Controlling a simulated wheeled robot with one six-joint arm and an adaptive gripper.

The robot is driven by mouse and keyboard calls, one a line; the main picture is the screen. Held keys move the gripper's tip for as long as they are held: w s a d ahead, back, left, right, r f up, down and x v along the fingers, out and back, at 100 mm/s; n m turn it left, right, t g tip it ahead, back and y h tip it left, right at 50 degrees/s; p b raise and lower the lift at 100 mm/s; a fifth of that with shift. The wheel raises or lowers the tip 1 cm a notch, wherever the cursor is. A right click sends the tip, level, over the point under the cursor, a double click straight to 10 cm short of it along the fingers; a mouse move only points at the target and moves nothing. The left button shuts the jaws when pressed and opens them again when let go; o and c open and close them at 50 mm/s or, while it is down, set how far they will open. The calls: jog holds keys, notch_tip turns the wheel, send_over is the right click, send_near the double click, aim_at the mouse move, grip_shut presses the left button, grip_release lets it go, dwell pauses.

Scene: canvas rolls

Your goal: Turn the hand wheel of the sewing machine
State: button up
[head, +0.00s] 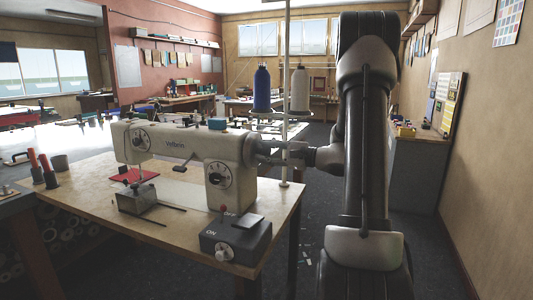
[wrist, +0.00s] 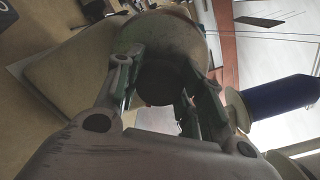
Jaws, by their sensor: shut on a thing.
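The cream sewing machine (head: 185,148) stands on a wooden table, with dials on its front and a red cloth piece (head: 138,177) by its needle end. My gripper (head: 262,150) is at the machine's right end, reaching in from the right. In the wrist view my gripper (wrist: 165,80) has its two fingers on either side of the dark round hand wheel (wrist: 160,86), shut on it.
A blue thread cone (head: 262,92) and a white one (head: 300,92) stand on a pole stand close behind my gripper; the blue one is also near it in the wrist view (wrist: 280,98). A dark control box (head: 235,240) sits at the table's front right corner.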

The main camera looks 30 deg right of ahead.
jog(key=shift+m, duration=1.9)
jog(key=o, duration=1)
jog(key=shift+o, duration=0.2)
jog(key=shift+d, duration=0.1)
jog(key=v, duration=1.2)
